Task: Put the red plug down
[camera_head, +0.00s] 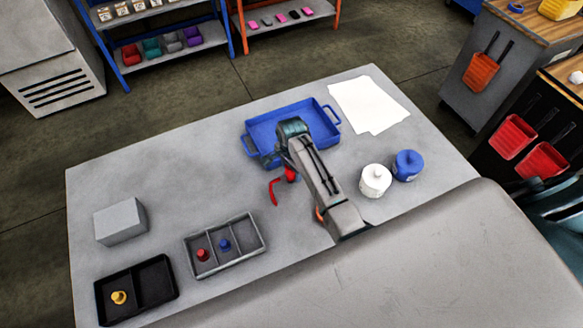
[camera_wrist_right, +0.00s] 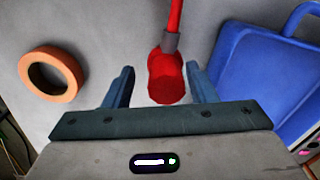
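A red plug (camera_wrist_right: 167,80) with a red cable and a grey collar is between the fingers of my right gripper (camera_wrist_right: 160,74) in the wrist view. The fingers stand apart, and a gap shows between the plug and the left finger; on the right the gap is narrow. In the head view the red plug (camera_head: 291,174) shows just below my right gripper (camera_head: 278,162), its cable curving left over the grey table (camera_head: 150,180). The gripper is partly hidden by my arm. I cannot tell whether the plug touches the table. My left gripper is not in view.
A blue tray (camera_head: 326,139) lies beside the gripper. An orange ring (camera_wrist_right: 73,75) lies left of the plug in the wrist view. A grey divided tray (camera_head: 250,254) holds red and blue pegs. White and blue jars (camera_head: 375,181) stand right. The table's left middle is clear.

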